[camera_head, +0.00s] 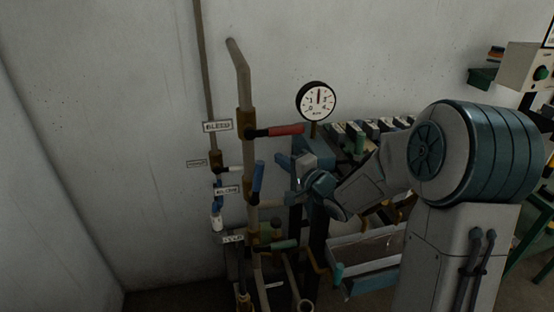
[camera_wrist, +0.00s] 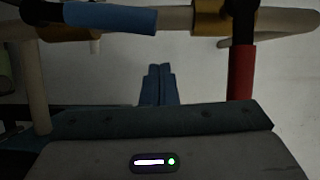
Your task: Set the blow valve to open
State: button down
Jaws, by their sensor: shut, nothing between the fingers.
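Several lever valves sit on upright pipes in the head view. A blue lever (camera_head: 257,178) stands nearly upright along its pipe, beside a small white label (camera_head: 228,191) that I cannot read surely. A red lever (camera_head: 280,131) points right beside a label reading BLEED (camera_head: 217,126). A green lever (camera_head: 279,246) points right beside a lower label (camera_head: 232,238). My gripper (camera_head: 283,161) is just right of the blue lever and below the red one. In the wrist view my gripper (camera_wrist: 160,69) is shut and empty, apart from the blue lever (camera_wrist: 110,19) and the red lever (camera_wrist: 242,72).
A round gauge (camera_head: 316,101) stands right of the pipes. Behind my arm is a rack of small coloured parts (camera_head: 370,130). A metal tray (camera_head: 365,262) lies below. Another small valve with a hanging blue and white part (camera_head: 217,208) is at left. The left wall is bare.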

jog(key=s+d+n+g+h+b, duration=0.2)
jog(key=s+d+n+g+h, duration=0.15)
jog(key=s+d+h, duration=1)
jog(key=s+f+n+g+y, duration=0.2)
jog(key=s+n+g, duration=0.4)
jog(key=s, duration=1.2)
jog(key=shift+a+f+g, duration=0.15)
jog(key=shift+a+g, duration=0.2)
jog(key=shift+a, duration=0.1)
jog(key=shift+y, duration=0.25)
